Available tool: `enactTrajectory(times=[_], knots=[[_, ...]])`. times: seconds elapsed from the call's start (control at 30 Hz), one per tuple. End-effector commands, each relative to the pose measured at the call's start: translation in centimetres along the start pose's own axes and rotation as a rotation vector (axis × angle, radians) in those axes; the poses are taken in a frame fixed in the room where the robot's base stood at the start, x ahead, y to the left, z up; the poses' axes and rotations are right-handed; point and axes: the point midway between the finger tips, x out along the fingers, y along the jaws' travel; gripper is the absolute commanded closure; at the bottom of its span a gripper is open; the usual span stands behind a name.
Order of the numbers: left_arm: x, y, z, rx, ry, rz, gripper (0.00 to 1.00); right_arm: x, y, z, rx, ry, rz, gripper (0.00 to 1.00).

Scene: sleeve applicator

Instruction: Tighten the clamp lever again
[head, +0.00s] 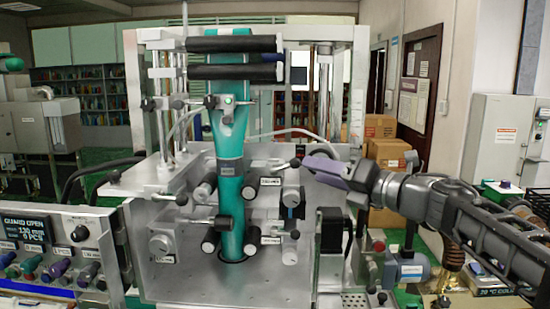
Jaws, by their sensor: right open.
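Several levers and knobs sit on the metal sleeve applicator (180,275); I cannot tell for certain which is the clamp lever. A black-handled lever (207,224) lies roughly level across the left side of the teal sleeve (229,140). A small black ball knob (295,162) stands right of the sleeve, near a black-and-blue block (291,200). My right gripper (322,167) comes in from the right, with purple-grey fingers close to that ball knob in the picture. It is open, and I see nothing held. Whether it touches the knob is unclear. My left gripper is out of view.
Black rollers (235,44) cross the top of the machine. A control panel (50,245) at left reads "GUARD OPEN". A grey motor (406,267) and a black box (331,230) sit below my right arm. Cardboard boxes (388,150) stand behind.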

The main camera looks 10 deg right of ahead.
Motion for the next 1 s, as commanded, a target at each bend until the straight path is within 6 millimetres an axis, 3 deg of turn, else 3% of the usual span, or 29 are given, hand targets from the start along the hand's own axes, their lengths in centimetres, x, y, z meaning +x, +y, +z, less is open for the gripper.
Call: enactTrajectory(times=[0.47, 0.8, 1.0], knots=[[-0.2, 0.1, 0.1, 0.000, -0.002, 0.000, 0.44, 0.8, 0.1, 0.1, 0.000, 0.001, 0.001, 0.55], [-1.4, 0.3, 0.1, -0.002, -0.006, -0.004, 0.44, 5.8, 0.2, 0.1, -0.001, 0.002, 0.000, 0.55], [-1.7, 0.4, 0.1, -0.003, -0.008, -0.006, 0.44, 7.6, 0.1, 0.1, 0.000, 0.000, 0.000, 0.55]])
